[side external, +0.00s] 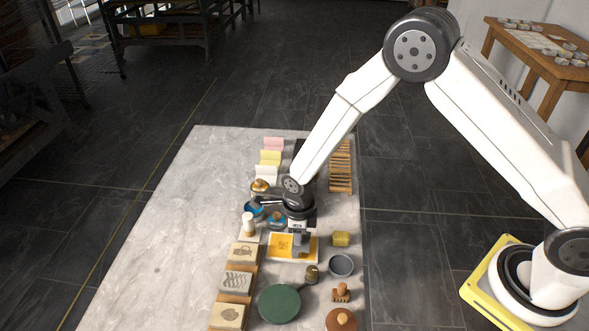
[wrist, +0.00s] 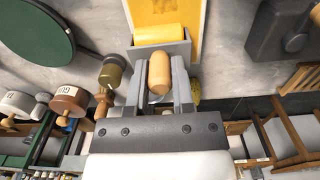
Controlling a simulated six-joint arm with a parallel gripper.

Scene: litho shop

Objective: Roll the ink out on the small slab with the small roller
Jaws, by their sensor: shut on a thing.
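The small slab (side external: 308,257) is a pale plate with a yellow ink patch (side external: 280,243) on the marble table. In the wrist view its inked face (wrist: 189,12) shows at the top, cut off by the frame. My gripper (side external: 300,243) is over the right part of the slab. In the wrist view my gripper (wrist: 159,80) is shut on the wooden handle of the small roller (wrist: 158,34). The roller's barrel is coated yellow, in a grey frame, and lies over the slab's inked area. I cannot tell for sure whether it touches the ink.
Drawn blocks (side external: 237,281) line up at the left, blue tins (side external: 256,214) behind. A slatted rack (side external: 341,165) is farther back. The table's left side (side external: 165,240) is clear.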

